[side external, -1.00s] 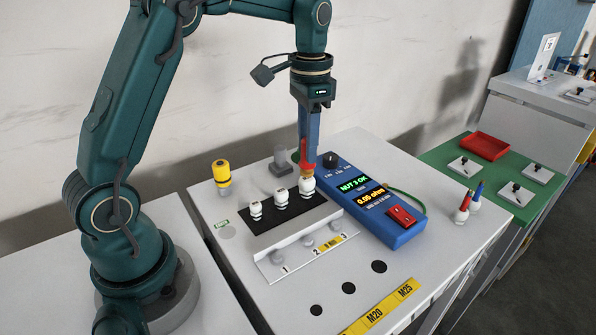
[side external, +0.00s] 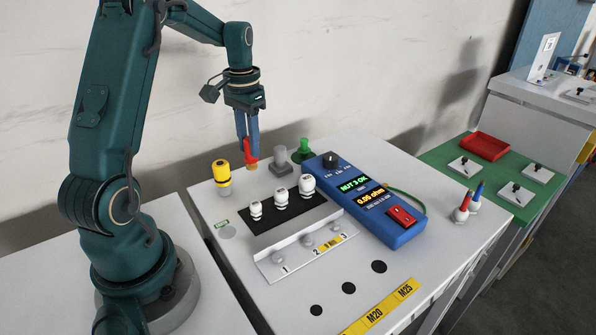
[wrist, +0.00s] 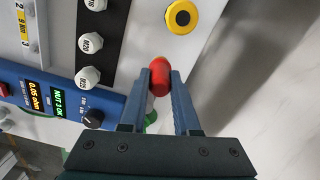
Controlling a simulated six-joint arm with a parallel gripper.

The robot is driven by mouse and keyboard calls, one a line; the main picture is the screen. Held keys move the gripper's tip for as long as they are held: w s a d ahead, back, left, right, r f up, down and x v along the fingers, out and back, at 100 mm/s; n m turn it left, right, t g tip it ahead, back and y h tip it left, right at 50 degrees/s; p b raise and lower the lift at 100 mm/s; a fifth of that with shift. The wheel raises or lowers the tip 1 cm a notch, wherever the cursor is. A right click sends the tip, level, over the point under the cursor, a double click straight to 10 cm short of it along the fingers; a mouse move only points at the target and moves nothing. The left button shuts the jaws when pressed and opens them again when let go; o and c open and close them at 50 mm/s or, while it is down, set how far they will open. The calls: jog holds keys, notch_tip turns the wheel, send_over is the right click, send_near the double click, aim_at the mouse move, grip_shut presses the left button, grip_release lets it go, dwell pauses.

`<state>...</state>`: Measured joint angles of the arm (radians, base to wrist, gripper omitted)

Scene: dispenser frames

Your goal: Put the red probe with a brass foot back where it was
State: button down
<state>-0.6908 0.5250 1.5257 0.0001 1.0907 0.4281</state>
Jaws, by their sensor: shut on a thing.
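My gripper (side external: 247,150) is shut on the red probe (side external: 251,152) and holds it roughly upright behind the row of white nuts. The probe's brass foot (side external: 251,168) points down, close to the panel in the picture; I cannot tell whether it touches anything. In the wrist view the red probe (wrist: 160,79) sits between the two blue fingers (wrist: 161,74). The blue meter (side external: 385,212) reads "NUT 3 OK". Three white nuts (side external: 281,196) stand on a black strip, to the right of and nearer than the probe.
A yellow-topped post (side external: 221,177) stands left of the probe. A grey block (side external: 281,161) and a green piece (side external: 303,149) stand to its right. The panel's front left is fairly clear.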

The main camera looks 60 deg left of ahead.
aim_at(251, 159)
jog(key=shift+f, duration=1.9)
jog(key=shift+f, duration=0.1)
jog(key=c, duration=0.6)
grip_release()
jog(key=shift+c, duration=0.2)
notch_tip(251, 159, up, 12)
jog(key=shift+r, duration=0.1)
jog(key=s+d+r+m+t, duration=0.1)
jog(key=d+r, duration=0.2)
jog(key=d, duration=0.5)
jog(key=s+d+f+m+t, duration=0.2)
jog(key=s+d+f+t, duration=0.1)
jog(key=s+d, duration=0.7)
jog(key=d+t, duration=0.1)
jog(key=d, duration=0.2)
jog(key=shift+t, duration=0.3)
